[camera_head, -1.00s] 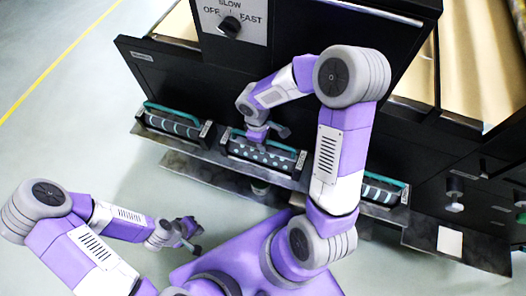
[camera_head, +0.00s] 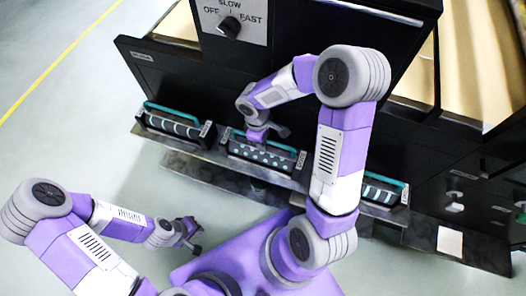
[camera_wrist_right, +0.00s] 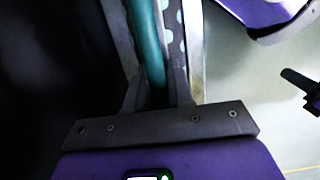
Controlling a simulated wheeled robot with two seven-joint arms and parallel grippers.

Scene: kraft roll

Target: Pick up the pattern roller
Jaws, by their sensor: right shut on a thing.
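The middle roller (camera_head: 262,156) is dark with pale dots and a teal handle bar. It sits in the black shelf rack on the front of the machine. My right gripper (camera_head: 258,134) reaches down to it from above. In the right wrist view, the gripper's fingers (camera_wrist_right: 160,95) are shut on the teal handle (camera_wrist_right: 149,50), and the dotted roller surface (camera_wrist_right: 173,30) shows beside it. My left gripper (camera_head: 195,236) is open and empty, low over the floor, well away from the rollers.
A striped roller (camera_head: 172,124) sits in the rack on the left, another (camera_head: 378,194) on the right, partly behind my right arm. The black machine has a speed knob (camera_head: 229,26) and kraft paper rolls (camera_head: 480,60). The floor at left is clear.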

